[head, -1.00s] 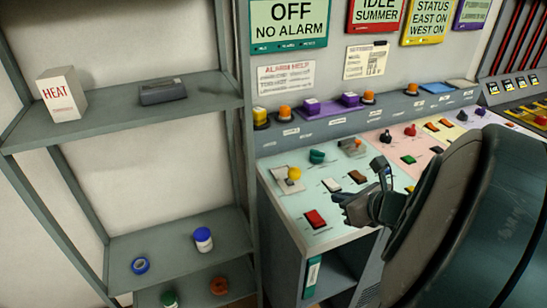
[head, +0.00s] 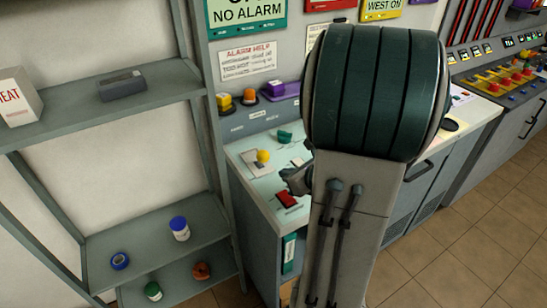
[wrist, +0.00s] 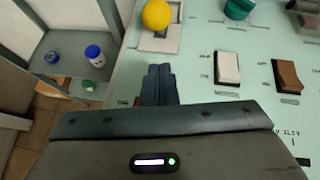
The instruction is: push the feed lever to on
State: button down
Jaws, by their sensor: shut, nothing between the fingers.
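A lever with a yellow ball knob (head: 263,156) stands on the pale green panel at the left end of the console. Its label cannot be read, so I cannot confirm it is the feed lever. The knob (wrist: 157,14) is at the top of the wrist view, above a light base plate (wrist: 158,43). My gripper (wrist: 160,70) is shut and empty, its fingers pointing towards the lever, apart from the knob. In the head view my gripper (head: 292,176) is partly hidden by my arm, near the red switch (head: 287,199).
A green knob (head: 284,136) stands behind the lever. White (wrist: 228,68) and brown (wrist: 288,75) rocker switches lie right of my fingers. A grey shelf unit (head: 150,77) stands left of the console. My arm hides much of the console.

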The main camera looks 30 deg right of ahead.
aim_at(275, 180)
jog(key=shift+w+a+f+p, duration=0.15)
jog(key=shift+w+p, duration=0.35)
jog(key=shift+p, duration=0.65)
jog(key=w+p, duration=0.2)
jog(key=p, duration=0.1)
jog(key=shift+a, duration=0.2)
jog(key=shift+w+a, duration=0.2)
jog(key=shift+w, duration=0.75)
jog(key=shift+w+r, duration=0.1)
jog(key=shift+r, duration=0.15)
